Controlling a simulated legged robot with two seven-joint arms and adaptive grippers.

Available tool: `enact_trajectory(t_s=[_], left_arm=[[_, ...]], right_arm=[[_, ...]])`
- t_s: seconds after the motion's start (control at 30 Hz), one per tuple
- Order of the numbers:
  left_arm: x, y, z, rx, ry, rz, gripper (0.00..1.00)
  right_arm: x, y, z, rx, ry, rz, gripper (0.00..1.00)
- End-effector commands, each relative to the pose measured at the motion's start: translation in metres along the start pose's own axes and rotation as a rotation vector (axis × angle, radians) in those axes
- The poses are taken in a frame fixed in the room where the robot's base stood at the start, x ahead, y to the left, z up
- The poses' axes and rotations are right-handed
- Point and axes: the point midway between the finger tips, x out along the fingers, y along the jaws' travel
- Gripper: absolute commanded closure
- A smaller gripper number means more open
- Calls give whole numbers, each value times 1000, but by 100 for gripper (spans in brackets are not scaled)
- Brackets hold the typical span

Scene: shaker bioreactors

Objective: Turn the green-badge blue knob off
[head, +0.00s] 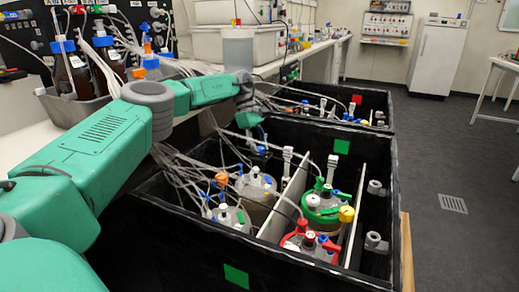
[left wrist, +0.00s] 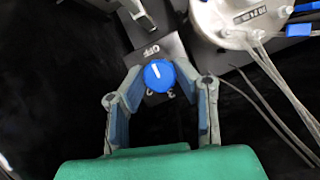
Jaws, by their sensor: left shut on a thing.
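The blue knob (left wrist: 158,76) sits on a dark plate (left wrist: 178,50) in the left wrist view. Its white mark points up and slightly left, toward the OFF label at the top of the plate. Other markings lie below the knob, partly covered. My left gripper (left wrist: 160,82) has a finger on each side of the knob and is shut on it. In the head view my left gripper (head: 258,146) reaches down at the back left of the black box with green badges (head: 341,146). The knob cannot be made out there. My right gripper is not in view.
Bottles with tubes (head: 257,184) stand in the black box, split by a white divider (head: 290,198). A second black box with a red badge (head: 356,98) is behind. A white-lidded vessel (left wrist: 225,20) and loose tubes lie close right of the knob. Floor at right is clear.

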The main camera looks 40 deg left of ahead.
Motion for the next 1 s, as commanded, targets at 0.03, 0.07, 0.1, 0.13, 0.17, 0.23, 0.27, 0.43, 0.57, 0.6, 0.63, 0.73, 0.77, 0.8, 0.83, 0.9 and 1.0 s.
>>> enact_trajectory(t_s=[0.03,0.07,0.1,0.13,0.17,0.23,0.27,0.43,0.57,0.6,0.63,0.73,0.77,0.8,0.83,0.9,1.0], left_arm=[[0,0,-3,1,5,2,100],[0,0,-3,3,5,1,100],[0,0,-3,4,5,1,100],[0,0,-3,5,5,1,100],[0,0,-3,6,5,1,100],[0,0,-3,6,5,1,100],[0,0,-3,6,5,1,100],[0,0,-3,5,5,2,71],[0,0,-2,5,4,1,54],[0,0,-2,6,3,1,54],[0,0,-2,6,3,1,54],[-1,0,-1,6,3,1,54],[-1,0,0,6,3,1,54],[-2,0,0,6,3,2,54],[-3,0,0,6,3,2,54],[-8,1,0,6,4,3,54],[-23,2,0,6,4,4,54]], right_arm=[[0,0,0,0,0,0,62],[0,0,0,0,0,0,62],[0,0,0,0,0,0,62],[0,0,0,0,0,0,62],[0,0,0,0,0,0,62],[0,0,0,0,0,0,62],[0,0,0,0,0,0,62],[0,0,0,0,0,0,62],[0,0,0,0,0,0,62],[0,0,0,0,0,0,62],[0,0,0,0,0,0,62],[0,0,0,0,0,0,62],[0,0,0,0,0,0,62],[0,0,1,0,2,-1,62],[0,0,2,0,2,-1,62],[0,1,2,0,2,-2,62],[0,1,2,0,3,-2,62]])
